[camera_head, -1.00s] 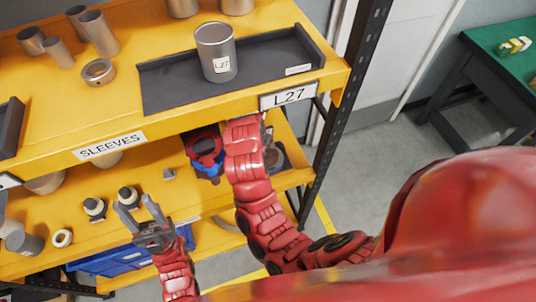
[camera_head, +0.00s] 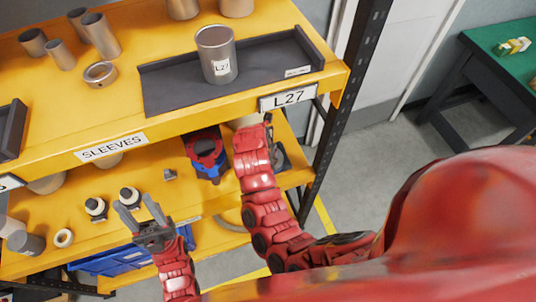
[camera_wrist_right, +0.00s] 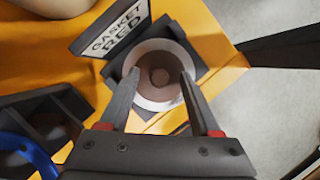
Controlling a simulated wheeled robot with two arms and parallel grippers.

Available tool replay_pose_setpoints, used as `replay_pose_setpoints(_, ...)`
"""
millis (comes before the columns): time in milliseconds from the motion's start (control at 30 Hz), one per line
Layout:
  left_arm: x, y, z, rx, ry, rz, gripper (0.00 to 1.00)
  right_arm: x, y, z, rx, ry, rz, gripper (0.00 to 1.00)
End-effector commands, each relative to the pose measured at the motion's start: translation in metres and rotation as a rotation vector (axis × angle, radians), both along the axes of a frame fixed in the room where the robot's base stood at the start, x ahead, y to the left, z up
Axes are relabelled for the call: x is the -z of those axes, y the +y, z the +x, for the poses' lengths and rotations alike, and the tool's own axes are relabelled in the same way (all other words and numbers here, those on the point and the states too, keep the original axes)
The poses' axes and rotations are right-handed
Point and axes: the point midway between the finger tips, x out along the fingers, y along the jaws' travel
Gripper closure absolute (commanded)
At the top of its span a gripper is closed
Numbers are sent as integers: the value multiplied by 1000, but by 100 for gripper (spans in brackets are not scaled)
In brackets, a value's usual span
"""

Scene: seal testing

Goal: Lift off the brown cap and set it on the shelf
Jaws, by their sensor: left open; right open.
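The brown cap (camera_wrist_right: 146,76) shows in the right wrist view as a round brown disc with a small knob in the middle, inside a pale ring on a black base. My right gripper (camera_wrist_right: 160,78) is open, with its fingertips appearing on either side of the cap; I cannot tell whether they touch it. In the head view my right arm hides the cap, and its hand reaches under the upper shelf (camera_head: 110,122). My left gripper (camera_head: 138,207) is open and empty in front of the lower shelf (camera_head: 100,240).
A "GASKET RED" sign (camera_wrist_right: 112,27) stands beside the black base. A blue and red device (camera_head: 207,156) sits left of my right arm. A metal cup (camera_head: 217,62) stands in a dark tray (camera_head: 165,90) above. Two small black-and-white fittings (camera_head: 95,208) stand near my left gripper.

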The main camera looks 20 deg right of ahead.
Motion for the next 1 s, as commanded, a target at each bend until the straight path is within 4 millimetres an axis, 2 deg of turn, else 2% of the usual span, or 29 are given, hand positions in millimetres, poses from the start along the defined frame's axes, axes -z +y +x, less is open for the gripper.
replay_pose_setpoints(67, 0, 0, 0, 0, 0, 0, 50, 0, 0, 0, 0, 0, 0, 40)
replay_pose_setpoints(400, 0, 0, 0, 0, 0, 0, 50, 0, 0, 0, -1, 0, -1, 100)
replay_pose_setpoints(800, 1, 0, 0, 0, 0, 0, 50, -1, 0, 0, -1, -1, 0, 100)
replay_pose_setpoints(1000, 7, 0, 0, 0, 0, 0, 50, -10, 1, 2, -3, -4, -1, 100)
